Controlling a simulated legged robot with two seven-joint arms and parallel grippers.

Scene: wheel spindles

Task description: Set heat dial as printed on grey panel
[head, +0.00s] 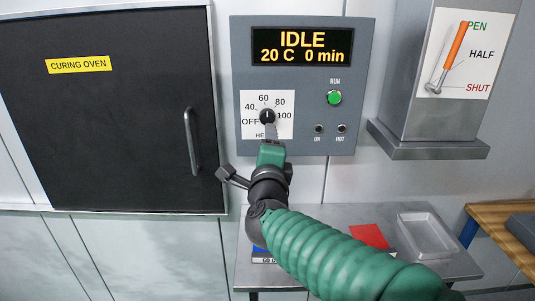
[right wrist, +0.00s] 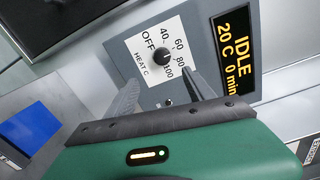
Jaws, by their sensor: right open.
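The black heat dial (head: 267,116) sits on a white scale plate marked OFF, 40, 60, 80 and 100, on the grey control panel (head: 306,170). In the head view its white mark points up, near 60. The panel display (head: 301,46) reads IDLE, 20 C, 0 min. My right gripper (head: 269,141) is just below the dial. In the right wrist view, the open right gripper (right wrist: 160,82) has its fingers toward either side of the dial (right wrist: 161,58), with nothing between them; I cannot tell whether they touch it. My left gripper is not in view.
A green RUN button (head: 334,97) is right of the dial. A curing oven door (head: 100,120) with a handle stands left. An orange-handled lever (head: 454,50) points to OPEN at right. Below are a red card (head: 369,235), a metal tray (head: 425,235) and a blue item (right wrist: 30,129).

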